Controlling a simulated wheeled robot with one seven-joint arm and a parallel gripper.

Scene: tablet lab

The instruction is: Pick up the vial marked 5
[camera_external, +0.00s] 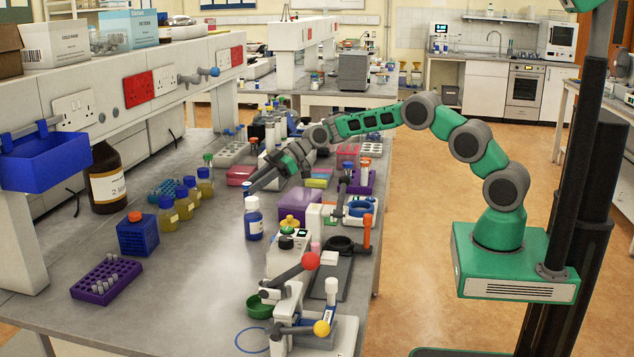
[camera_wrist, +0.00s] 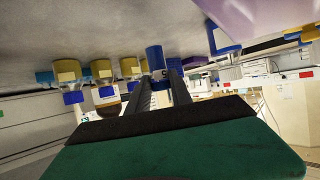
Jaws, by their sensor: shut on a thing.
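Several yellow bottles with blue caps (camera_external: 185,203) stand left of the vial. A blue box (camera_external: 138,238) and a purple rack (camera_external: 84,292) are nearer. A purple box (camera_external: 300,204) and lab devices crowd the right. Bare bench (camera_external: 190,290) lies in front.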

